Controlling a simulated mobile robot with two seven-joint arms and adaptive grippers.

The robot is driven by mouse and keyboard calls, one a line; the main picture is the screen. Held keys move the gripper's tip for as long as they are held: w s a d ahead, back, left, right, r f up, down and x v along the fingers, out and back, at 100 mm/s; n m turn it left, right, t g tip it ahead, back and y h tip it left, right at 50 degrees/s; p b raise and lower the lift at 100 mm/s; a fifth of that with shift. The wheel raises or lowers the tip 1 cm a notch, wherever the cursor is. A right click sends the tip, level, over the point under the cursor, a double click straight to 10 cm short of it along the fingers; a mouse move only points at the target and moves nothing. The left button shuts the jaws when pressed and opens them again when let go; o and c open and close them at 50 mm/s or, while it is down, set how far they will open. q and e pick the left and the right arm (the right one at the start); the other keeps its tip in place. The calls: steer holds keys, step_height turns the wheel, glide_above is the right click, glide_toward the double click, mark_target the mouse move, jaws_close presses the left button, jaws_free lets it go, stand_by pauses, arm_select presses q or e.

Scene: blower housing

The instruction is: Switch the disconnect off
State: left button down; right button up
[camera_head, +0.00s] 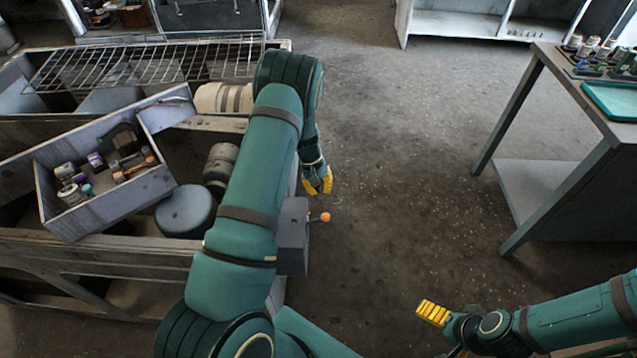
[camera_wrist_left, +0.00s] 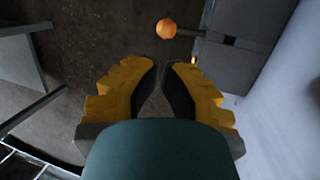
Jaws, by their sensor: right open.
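The disconnect is a grey box (camera_head: 293,235) on the right side of the bench frame. Its lever ends in an orange ball knob (camera_head: 325,217) that sticks out to the right. My left gripper (camera_head: 320,184) is above and beyond the knob in the head view, apart from it. In the left wrist view the knob (camera_wrist_left: 166,28) lies ahead of the fingertips, with the grey box (camera_wrist_left: 235,55) to its right. The left fingers (camera_wrist_left: 162,72) are nearly together with nothing between them. My right gripper (camera_head: 434,313) is open and empty over the floor at lower right.
A grey bin (camera_head: 75,230) with small bottles and parts sits on the bench at left, beside a blue-grey round lid (camera_head: 185,210). A wire rack (camera_head: 140,65) is behind. A table (camera_head: 560,110) with a teal tray (camera_head: 612,101) stands at right. The floor between is clear.

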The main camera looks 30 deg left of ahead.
arm_select(q)
steer(key=b+x, duration=0.1)
steer(key=x, duration=0.8)
steer(key=shift+d, duration=0.1)
